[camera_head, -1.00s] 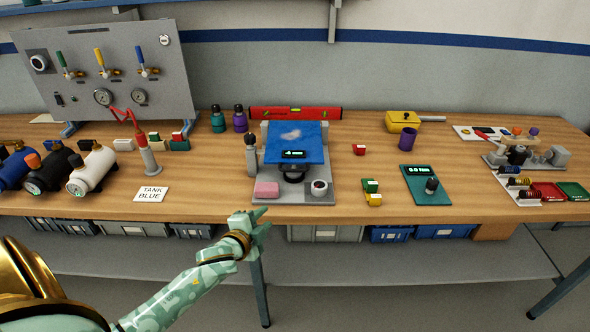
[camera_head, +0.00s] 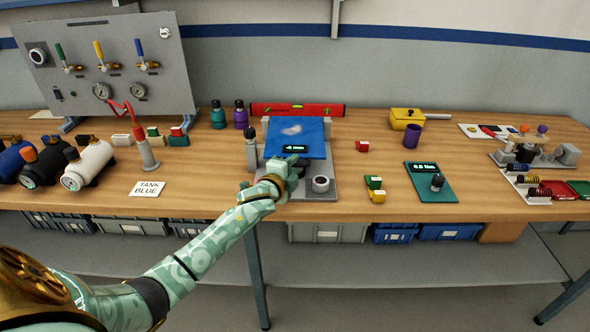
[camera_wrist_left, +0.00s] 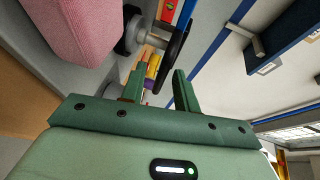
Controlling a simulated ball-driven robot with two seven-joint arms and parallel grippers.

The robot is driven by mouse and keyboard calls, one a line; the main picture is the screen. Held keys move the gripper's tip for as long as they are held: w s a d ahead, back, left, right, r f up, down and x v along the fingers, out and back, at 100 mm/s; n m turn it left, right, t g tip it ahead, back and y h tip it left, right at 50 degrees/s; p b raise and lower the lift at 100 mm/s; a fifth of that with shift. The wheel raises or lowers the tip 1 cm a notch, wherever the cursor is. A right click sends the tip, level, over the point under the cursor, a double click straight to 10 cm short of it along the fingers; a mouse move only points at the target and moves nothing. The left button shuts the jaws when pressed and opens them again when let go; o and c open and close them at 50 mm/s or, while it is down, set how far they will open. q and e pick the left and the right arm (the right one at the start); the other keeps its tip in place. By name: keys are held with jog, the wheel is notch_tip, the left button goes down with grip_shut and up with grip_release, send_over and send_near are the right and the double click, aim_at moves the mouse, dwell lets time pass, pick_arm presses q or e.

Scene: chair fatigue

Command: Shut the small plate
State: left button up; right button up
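A blue plate (camera_head: 312,132) with a pale smudge and a small lit display (camera_head: 296,149) stands tilted on a grey stand (camera_head: 328,193) at the middle of the bench. No other part is clearly the small plate. My right gripper is out of view.
A pink block (camera_wrist_left: 75,30) is close beside the left gripper in the wrist view. A white-and-black cup (camera_head: 320,184) sits at the stand's front right, and a dark-topped post (camera_head: 251,150) at its left. Small yellow-green blocks (camera_head: 375,189) lie right of it.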

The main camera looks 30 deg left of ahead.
pick_arm(q)
jog(key=shift+w+a+f, duration=0.1)
jog(key=shift+w, duration=0.55)
grip_shut()
jog(key=shift+r+p, duration=0.45)
jog(key=shift+p, duration=0.35)
jog(key=shift+f, duration=0.2)
grip_release()
jog(key=shift+r, duration=0.1)
jog(key=shift+s, duration=0.15)
